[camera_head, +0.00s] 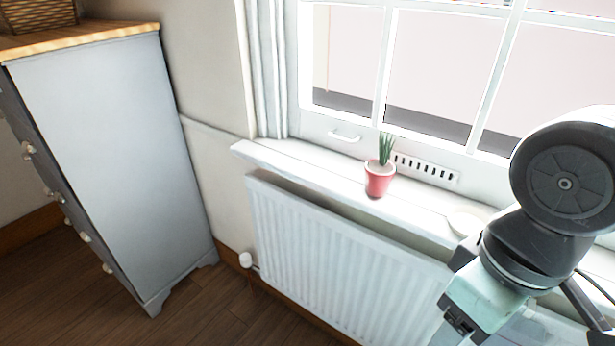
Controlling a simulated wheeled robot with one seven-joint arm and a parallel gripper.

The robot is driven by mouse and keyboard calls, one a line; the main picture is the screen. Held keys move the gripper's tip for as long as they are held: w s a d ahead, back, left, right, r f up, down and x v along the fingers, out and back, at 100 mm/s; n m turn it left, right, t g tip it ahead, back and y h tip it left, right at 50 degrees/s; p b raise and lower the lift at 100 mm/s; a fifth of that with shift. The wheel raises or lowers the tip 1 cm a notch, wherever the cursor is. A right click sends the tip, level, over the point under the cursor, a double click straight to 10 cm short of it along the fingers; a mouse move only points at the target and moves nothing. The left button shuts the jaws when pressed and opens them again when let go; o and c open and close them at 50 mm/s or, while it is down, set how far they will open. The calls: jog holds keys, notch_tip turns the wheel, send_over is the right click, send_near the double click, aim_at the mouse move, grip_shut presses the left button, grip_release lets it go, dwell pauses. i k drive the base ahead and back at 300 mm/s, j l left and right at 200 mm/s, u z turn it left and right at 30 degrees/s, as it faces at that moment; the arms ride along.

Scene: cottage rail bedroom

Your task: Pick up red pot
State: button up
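The red pot (379,182) stands upright on the white window sill (318,172) in the head view, with a small spiky green plant in it. My arm comes in at the right side of the picture, and my gripper (456,332) is low at the right, below the sill's level in the picture. It is to the right of the pot and apart from it. The fingertips are small and partly cut off by the bottom edge, so I cannot tell whether they are open.
A white radiator (340,262) hangs below the sill. A pale round object (464,223) lies on the sill right of the pot. The window (430,75) is behind. A grey chest of drawers (115,150) with a basket (38,14) stands at left. Some wooden floor (215,305) is clear.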

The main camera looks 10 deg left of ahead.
aim_at(379, 173)
jog(key=u, duration=0.3)
jog(key=i+j, duration=0.2)
jog(key=j, duration=0.15)
jog(key=i+j, duration=0.2)
jog(key=j, duration=0.15)
jog(key=i+j+z, duration=0.1)
jog(key=i+j, duration=0.1)
jog(key=j, duration=0.1)
